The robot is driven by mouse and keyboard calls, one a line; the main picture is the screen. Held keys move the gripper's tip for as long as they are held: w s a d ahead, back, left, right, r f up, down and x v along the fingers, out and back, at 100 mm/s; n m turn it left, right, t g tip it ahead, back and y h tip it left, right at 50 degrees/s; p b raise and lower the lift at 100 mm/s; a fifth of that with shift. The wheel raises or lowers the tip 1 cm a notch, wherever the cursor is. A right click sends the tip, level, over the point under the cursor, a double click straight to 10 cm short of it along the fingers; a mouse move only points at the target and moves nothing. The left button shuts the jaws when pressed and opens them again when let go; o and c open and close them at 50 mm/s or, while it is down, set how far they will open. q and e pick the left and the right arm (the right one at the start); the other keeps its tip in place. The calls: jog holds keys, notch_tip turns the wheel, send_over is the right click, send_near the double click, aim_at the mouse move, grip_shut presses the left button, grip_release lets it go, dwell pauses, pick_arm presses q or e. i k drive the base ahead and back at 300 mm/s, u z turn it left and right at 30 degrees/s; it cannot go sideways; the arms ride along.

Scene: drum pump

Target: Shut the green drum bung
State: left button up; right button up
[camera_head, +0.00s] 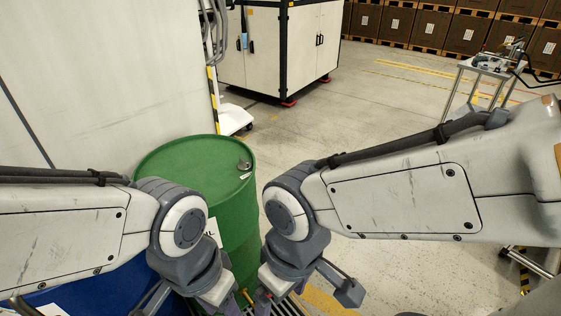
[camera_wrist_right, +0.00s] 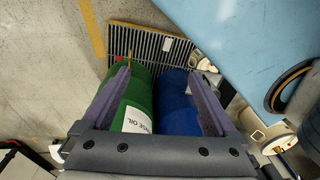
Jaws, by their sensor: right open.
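The green drum (camera_head: 210,160) stands upright left of the middle in the head view, its lower part partly covered by my arms. A small grey bung fitting (camera_head: 244,165) shows near the right edge of its lid; I cannot tell if it is shut. The drum's side and white label also show in the right wrist view (camera_wrist_right: 136,92). My right gripper (camera_wrist_right: 158,72) is open and empty, pointing down above the drums' sides. My left gripper (camera_head: 232,300) is low at the bottom edge of the head view, its fingers mostly cut off.
A blue drum (camera_head: 95,295) stands in front of the green one, partly behind my left arm. A floor grating (camera_wrist_right: 165,45) lies by the drums. A white cabinet (camera_head: 290,50) and a trolley table (camera_head: 485,70) stand farther back. The floor between is open.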

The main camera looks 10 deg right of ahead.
aim_at(244, 165)
jog(key=k, duration=1.2)
jog(key=z, duration=0.75)
jog(key=i, duration=1)
jog(key=u, duration=0.7)
jog(key=i, duration=0.6)
jog(key=u, duration=0.65)
